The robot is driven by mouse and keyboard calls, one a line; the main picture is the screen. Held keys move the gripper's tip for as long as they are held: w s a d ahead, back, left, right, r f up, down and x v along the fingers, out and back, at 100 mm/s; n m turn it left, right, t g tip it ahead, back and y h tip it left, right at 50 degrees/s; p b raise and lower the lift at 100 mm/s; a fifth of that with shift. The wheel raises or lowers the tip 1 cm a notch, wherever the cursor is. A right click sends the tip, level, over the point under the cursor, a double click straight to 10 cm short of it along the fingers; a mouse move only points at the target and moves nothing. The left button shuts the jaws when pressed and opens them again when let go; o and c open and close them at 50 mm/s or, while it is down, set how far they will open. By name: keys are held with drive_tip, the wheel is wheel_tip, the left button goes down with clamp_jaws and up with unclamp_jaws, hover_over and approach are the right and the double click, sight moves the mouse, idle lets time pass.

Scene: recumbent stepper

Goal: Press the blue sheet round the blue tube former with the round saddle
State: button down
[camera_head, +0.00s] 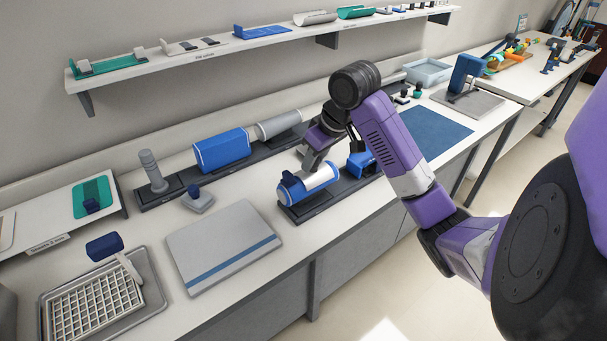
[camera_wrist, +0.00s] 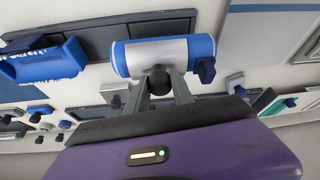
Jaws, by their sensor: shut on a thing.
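The blue tube former (camera_head: 288,193) lies across a dark stand near the bench's front edge, with blue showing at both ends. I cannot tell the blue sheet apart from the former's blue surface. A pale curved piece (camera_head: 320,176), which looks like the round saddle, covers its middle; this pale band also shows in the wrist view (camera_wrist: 140,54). My gripper (camera_head: 312,162) points down over the band and is shut on a dark knob (camera_wrist: 158,79) above it. The fingers hide part of the band, and any gap beneath it is hidden.
A blue block (camera_head: 362,163) stands close right of the former. Behind are a larger blue roll (camera_head: 222,150) and a grey cylinder (camera_head: 278,125). A grey board (camera_head: 222,245) and a white grid tray (camera_head: 92,308) lie left. A shelf (camera_head: 210,50) runs above.

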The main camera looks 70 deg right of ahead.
drive_tip(key=shift+f, duration=0.1)
drive_tip(key=shift+r+p, duration=3.6)
drive_tip(key=shift+r, duration=0.5)
drive_tip(key=shift+s, duration=0.1)
